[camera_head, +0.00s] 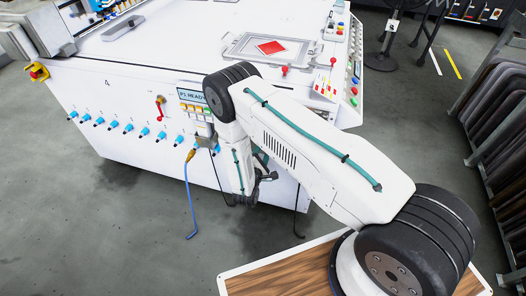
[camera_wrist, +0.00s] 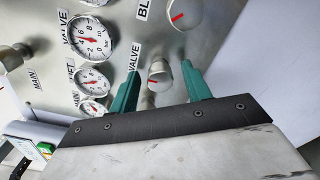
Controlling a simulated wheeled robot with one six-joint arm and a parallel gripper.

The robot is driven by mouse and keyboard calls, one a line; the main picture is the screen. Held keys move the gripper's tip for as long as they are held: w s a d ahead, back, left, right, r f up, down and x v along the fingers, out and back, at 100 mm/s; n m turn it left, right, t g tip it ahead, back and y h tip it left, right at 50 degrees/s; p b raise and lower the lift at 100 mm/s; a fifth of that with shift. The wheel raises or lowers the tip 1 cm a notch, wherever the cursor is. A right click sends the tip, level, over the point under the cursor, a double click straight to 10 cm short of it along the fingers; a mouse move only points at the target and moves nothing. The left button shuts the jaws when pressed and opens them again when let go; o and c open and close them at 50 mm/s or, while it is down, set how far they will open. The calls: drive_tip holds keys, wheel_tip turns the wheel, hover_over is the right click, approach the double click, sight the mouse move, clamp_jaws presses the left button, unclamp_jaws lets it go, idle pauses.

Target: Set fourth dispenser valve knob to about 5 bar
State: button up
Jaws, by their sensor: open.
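In the wrist view, a grey knob (camera_wrist: 159,73) with a red mark sits on the metal panel beside a label reading VALVE. My gripper (camera_wrist: 159,79) is open, its two teal fingers on either side of this knob; I cannot tell whether they touch it. A round white gauge (camera_wrist: 90,38) marked in bar, with a red needle, is at the upper left beside another VALVE label. I cannot read its value surely, nor tell which knob is the fourth dispenser valve. In the head view, my arm hides the panel and most of the gripper.
Two smaller gauges (camera_wrist: 91,78) sit below the first one in the wrist view. Another red-marked knob (camera_wrist: 181,14) is at the top, and a dark knob (camera_wrist: 13,57) at the left. The white machine (camera_head: 130,85) has a row of blue fittings and a blue hose (camera_head: 190,200).

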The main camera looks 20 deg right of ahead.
drive_tip(key=v, duration=0.7)
idle(0.4)
